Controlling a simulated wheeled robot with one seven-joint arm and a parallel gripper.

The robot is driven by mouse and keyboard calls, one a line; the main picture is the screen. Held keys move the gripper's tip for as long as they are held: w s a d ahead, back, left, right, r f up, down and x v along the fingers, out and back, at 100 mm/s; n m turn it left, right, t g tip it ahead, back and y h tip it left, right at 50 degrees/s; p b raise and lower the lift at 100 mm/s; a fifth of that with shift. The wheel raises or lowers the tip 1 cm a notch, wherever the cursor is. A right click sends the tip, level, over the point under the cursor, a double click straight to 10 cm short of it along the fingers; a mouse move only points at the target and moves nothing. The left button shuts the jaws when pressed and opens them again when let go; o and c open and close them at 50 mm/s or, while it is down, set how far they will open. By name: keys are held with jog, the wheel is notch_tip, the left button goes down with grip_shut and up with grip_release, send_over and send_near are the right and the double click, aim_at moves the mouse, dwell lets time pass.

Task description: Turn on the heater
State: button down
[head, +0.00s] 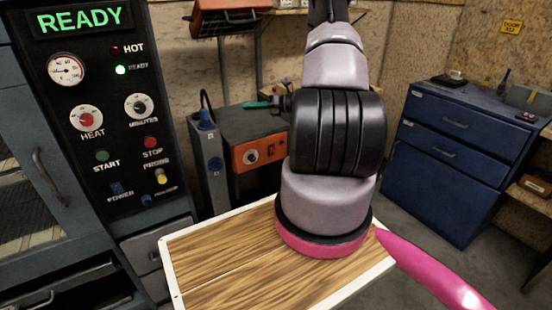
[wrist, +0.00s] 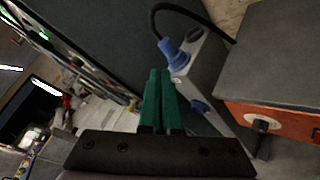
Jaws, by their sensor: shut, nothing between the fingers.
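A dark panel (head: 95,110) at the left of the head view carries a HEAT knob (head: 86,118), a MINUTES knob (head: 139,107), a green START button (head: 102,156), a red STOP button (head: 151,142) and a blue POWER switch (head: 116,188). Its display reads READY and a green lamp is lit. A grey box with an orange front (head: 262,151) and a dial stands right of it; which unit is the heater I cannot tell. My gripper (head: 250,104) has green fingers, shut and empty, above that box. In the wrist view my gripper (wrist: 161,73) points towards a blue plug (wrist: 173,52).
A grey outlet strip (head: 210,160) with the blue plug and a black cable stands between panel and box. A white-edged wooden board (head: 225,258) lies in front, below my arm. A blue drawer cabinet (head: 450,150) stands right, with floor between.

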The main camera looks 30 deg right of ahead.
aim_at(273, 155)
jog(key=s+d+f+m+t+h, duration=0.2)
jog(key=d+f+m, duration=0.3)
jog(key=f, duration=0.4)
jog(key=s+d+f+m+t+h, duration=0.2)
jog(key=d+f+m+h, duration=0.3)
jog(key=f, duration=0.5)
jog(key=s+d+f+m+t+h, duration=0.1)
jog(key=s+d+f+m+h, duration=0.3)
jog(key=f+m, duration=0.4)
jog(key=shift+d+f+t, duration=0.4)
jog(key=shift+f, duration=0.55)
jog(key=w, duration=0.4)
jog(key=w+f, duration=0.1)
jog(key=w, duration=0.8)
jog(key=shift+w+a+f, duration=0.25)
jog(key=shift+w+f, duration=0.05)
jog(key=shift+w, duration=0.1)
jog(key=shift+w+f, duration=0.1)
jog(key=shift+w, duration=0.1)
jog(key=shift+s, duration=0.1)
